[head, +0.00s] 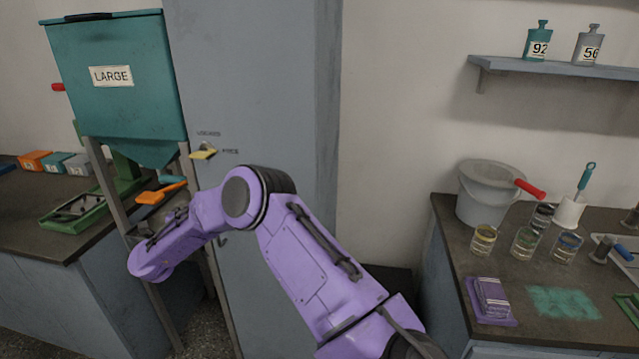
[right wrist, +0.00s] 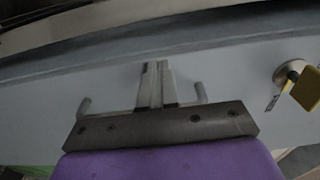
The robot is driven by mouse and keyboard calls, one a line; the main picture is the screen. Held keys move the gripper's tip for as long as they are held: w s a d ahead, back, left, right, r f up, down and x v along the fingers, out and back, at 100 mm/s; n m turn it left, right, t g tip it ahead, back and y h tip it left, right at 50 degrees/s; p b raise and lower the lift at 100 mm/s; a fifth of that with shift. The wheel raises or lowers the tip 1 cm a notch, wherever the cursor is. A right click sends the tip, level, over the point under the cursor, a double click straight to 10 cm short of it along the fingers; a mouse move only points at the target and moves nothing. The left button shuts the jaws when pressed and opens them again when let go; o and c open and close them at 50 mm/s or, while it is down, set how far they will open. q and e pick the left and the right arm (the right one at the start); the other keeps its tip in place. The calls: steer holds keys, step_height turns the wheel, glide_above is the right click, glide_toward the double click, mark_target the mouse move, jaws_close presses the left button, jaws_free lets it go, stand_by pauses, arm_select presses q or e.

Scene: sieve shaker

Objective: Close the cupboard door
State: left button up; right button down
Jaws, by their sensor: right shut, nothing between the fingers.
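The tall grey-blue cupboard door (head: 255,90) stands in the middle of the head view, with a yellow latch (head: 204,154) by the words LOCKED and FREE. My purple right arm covers part of its lower half. I cannot tell whether the door is fully closed. In the right wrist view my right gripper (right wrist: 155,68) is shut and empty, its fingers pointing at a grey-blue panel (right wrist: 230,85); I cannot tell if they touch it. The yellow latch (right wrist: 307,90) also shows there at the right edge. My right fingertips are not visible in the head view, and my left gripper is out of view.
A teal hopper marked LARGE (head: 110,75) stands on legs left of the cupboard, by a dark-topped counter (head: 25,243). On the right, another counter (head: 450,215) holds a grey bucket (head: 487,200) and several jars. A wall shelf (head: 560,67) holds two bottles.

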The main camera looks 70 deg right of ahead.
steer(key=shift+d+r, duration=0.3)
steer(key=shift+r, duration=0.15)
steer(key=shift+w, duration=0.1)
steer(key=b+v, duration=0.1)
steer(key=v, duration=1.3)
steer(key=shift+a+f+b, duration=0.3)
steer(key=shift+f+b, duration=0.05)
steer(key=shift+b, duration=0.05)
